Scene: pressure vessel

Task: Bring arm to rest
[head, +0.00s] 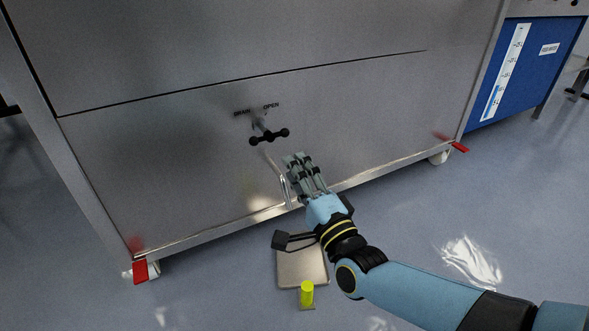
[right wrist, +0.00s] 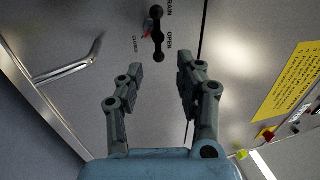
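My right arm reaches in from the lower right in the head view. Its gripper (head: 306,172) is in front of the grey metal cabinet panel (head: 180,150), below and right of a black drain handle (head: 269,137). In the right wrist view the gripper (right wrist: 162,72) has its fingers spread apart with nothing between them. The handle (right wrist: 157,32) shows beyond the fingertips, apart from them, beside DRAIN and OPEN labels. My left gripper is not in view.
A bent metal pipe (head: 284,188) comes out below the handle, close to my right gripper. A shallow tray (head: 290,280) and a yellow cylinder (head: 307,291) are on the floor below. The cabinet has castors with red pedals (head: 140,271). Floor at left is clear.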

